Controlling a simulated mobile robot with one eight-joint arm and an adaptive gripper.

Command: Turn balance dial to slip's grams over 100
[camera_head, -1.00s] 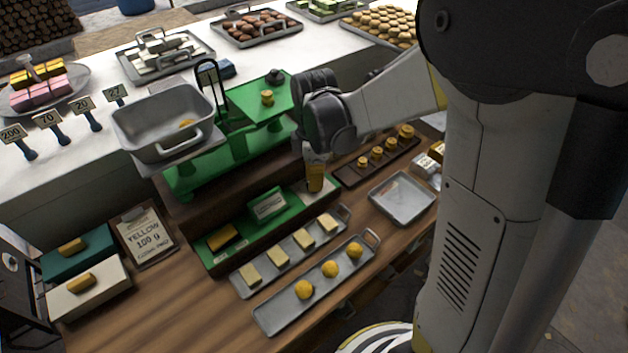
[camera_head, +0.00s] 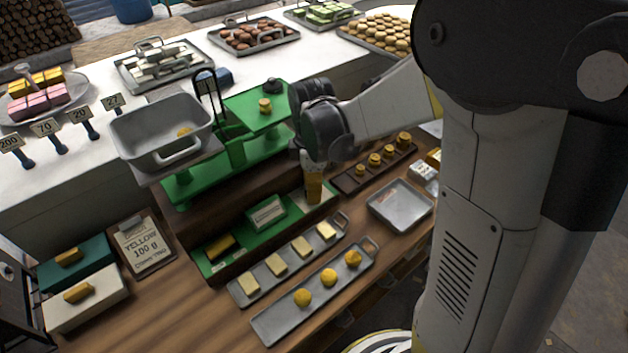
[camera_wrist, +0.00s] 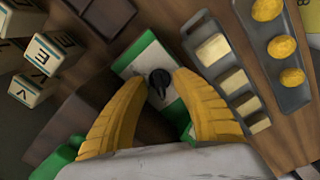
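The balance dial is a black knob (camera_wrist: 159,78) on a pale plate at the end of a green panel, in the wrist view. My gripper (camera_wrist: 158,80) has its two yellow fingers spread on either side of the knob, with gaps visible. Contact with it cannot be told. In the head view my gripper (camera_head: 314,190) points down at the right end of the green panel (camera_head: 232,262) and hides the knob. The green balance (camera_head: 235,150) carries a grey pan (camera_head: 160,130) on the left and a small brass weight (camera_head: 265,105) on the right. The slip (camera_head: 146,246) reads "YELLOW 100 g".
Trays of pale blocks (camera_head: 243,295) and yellow balls (camera_head: 268,325) lie in front of the panel. Number tags (camera_head: 80,120) stand at left.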

